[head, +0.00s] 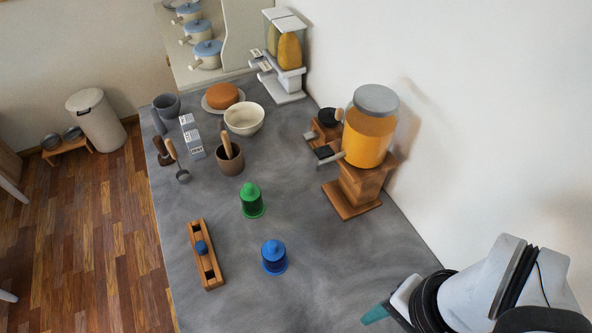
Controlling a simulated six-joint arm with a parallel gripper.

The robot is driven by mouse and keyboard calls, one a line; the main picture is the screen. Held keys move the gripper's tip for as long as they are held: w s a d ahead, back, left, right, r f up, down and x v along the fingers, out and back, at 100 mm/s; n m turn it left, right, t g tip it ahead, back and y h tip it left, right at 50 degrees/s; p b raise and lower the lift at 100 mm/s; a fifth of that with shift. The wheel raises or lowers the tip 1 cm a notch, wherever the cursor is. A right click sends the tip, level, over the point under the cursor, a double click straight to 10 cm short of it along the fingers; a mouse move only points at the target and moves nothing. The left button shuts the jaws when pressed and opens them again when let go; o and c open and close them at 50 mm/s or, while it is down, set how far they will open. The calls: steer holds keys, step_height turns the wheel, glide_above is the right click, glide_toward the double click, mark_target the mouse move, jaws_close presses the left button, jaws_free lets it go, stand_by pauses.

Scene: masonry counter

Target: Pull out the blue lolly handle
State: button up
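A blue lolly mould (274,262) with a domed top, perhaps its handle (272,246), stands upright on the grey counter. A similar green lolly mould (252,203) stands behind it, slightly left. A long wooden rack (212,276) lies left of the blue mould, with dark openings and a small blue piece (202,248) in its middle. I cannot tell whether this piece is also a lolly handle. My gripper (376,314) shows only as a teal fingertip at the lower right, apart from and right of the blue mould. Its opening is hidden.
A wooden-based dispenser (368,136) with an orange-filled jar stands at the right by the wall. A brown pot (230,159), a white bowl (244,119) and small cartons (194,146) stand farther back. The counter (325,265) right of the blue mould is clear.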

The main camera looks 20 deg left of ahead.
steer(key=shift+o, duration=0.4)
steer(key=n+g+h, duration=0.3)
steer(key=n+h, duration=0.2)
steer(key=n, duration=1)
glide_above(272, 243)
steer(key=w+a, duration=0.2)
step_height(272, 243, down, 6)
steer(key=shift+m, duration=0.3)
steer(key=x, duration=0.8)
steer(key=shift+w+a+f, duration=0.2)
steer(key=shift+f, duration=0.1)
jaws_close()
